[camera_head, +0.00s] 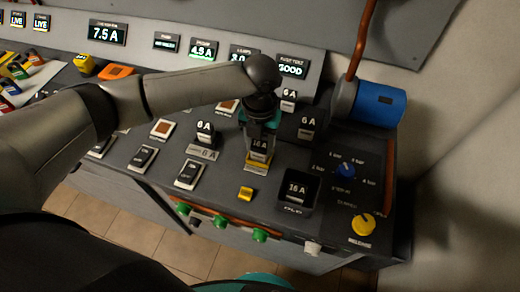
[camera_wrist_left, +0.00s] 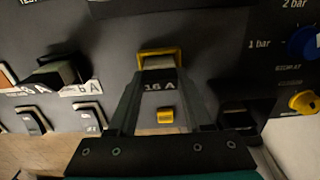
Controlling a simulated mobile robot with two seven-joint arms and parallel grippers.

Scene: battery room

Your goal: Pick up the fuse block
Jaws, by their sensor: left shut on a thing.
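The fuse block (camera_head: 260,146), dark with a "16 A" label, stands at the yellow-edged slot (camera_head: 256,167) on the sloping console. My left gripper (camera_head: 261,138) comes down on it from above, with its fingers on either side of the block. In the left wrist view the "16 A" block (camera_wrist_left: 160,86) sits between the two fingers of my left gripper (camera_wrist_left: 160,78), in front of the yellow frame (camera_wrist_left: 158,53). The gripper is shut on the block. I cannot tell whether the block is still seated in the slot. My right gripper is not in view.
Blocks marked "6 A" (camera_head: 205,130) stand close on both sides. A dark tray (camera_head: 298,204) at the right holds another "16 A" block (camera_head: 297,188). A yellow button (camera_head: 246,193) lies in front of the slot. Knobs (camera_head: 361,224) and a blue cylinder (camera_head: 379,103) are at the right.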

